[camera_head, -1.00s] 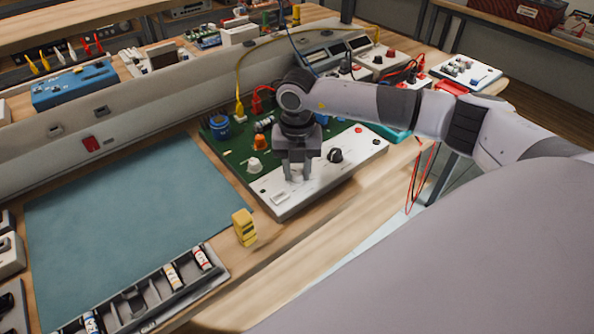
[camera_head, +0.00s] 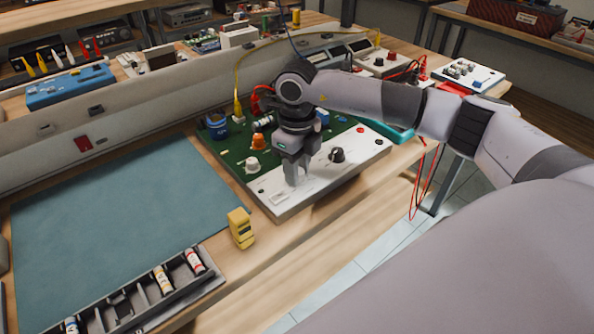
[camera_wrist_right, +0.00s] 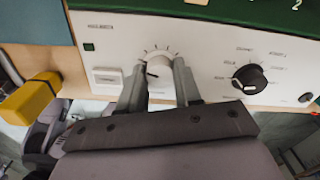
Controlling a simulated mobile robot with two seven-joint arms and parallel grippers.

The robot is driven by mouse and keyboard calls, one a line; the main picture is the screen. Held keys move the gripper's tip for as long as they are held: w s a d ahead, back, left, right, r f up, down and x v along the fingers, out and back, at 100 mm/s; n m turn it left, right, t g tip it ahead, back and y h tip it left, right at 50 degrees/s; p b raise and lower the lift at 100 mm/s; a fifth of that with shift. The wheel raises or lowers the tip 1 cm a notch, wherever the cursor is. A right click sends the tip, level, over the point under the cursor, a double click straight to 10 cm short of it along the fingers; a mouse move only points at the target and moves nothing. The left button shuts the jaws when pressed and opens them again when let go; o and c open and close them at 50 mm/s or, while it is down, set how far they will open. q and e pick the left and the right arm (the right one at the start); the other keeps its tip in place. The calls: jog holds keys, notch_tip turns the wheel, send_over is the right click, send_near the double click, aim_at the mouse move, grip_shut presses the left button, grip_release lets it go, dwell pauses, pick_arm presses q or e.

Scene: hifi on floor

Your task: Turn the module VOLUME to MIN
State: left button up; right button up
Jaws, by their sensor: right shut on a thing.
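A white module panel (camera_head: 315,170) lies along the front edge of a green board. My right gripper (camera_head: 293,180) points down onto it and is shut on a light grey knob, which its fingers mostly hide in the head view. In the right wrist view the grey knob (camera_wrist_right: 160,64) sits between the two fingertips (camera_wrist_right: 160,80), with a dark mark towards its lower left and scale ticks around its top. A black knob (camera_head: 337,155) stands free to the right; it also shows in the wrist view (camera_wrist_right: 249,79). The labels are too blurred to read. My left gripper is out of view.
The green board (camera_head: 228,155) behind holds a white knob (camera_head: 253,165), an orange knob (camera_head: 258,141) and cables. A yellow block (camera_head: 241,229) stands left of the panel, near a blue mat (camera_head: 110,205) and a grey tray (camera_head: 140,305). A red cable (camera_head: 415,180) hangs at the bench's right.

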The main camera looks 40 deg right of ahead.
jog(key=n+b, duration=0.2)
jog(key=n, duration=0.4)
jog(key=shift+n, duration=0.3)
jog(key=n+b, duration=0.1)
jog(key=n, duration=0.2)
jog(key=shift+n+b, duration=0.5)
jog(key=shift+n, duration=0.5)
jog(key=shift+r+n, duration=0.1)
jog(key=shift+n, duration=0.4)
jog(key=o, duration=1)
jog(key=shift+o, duration=0.2)
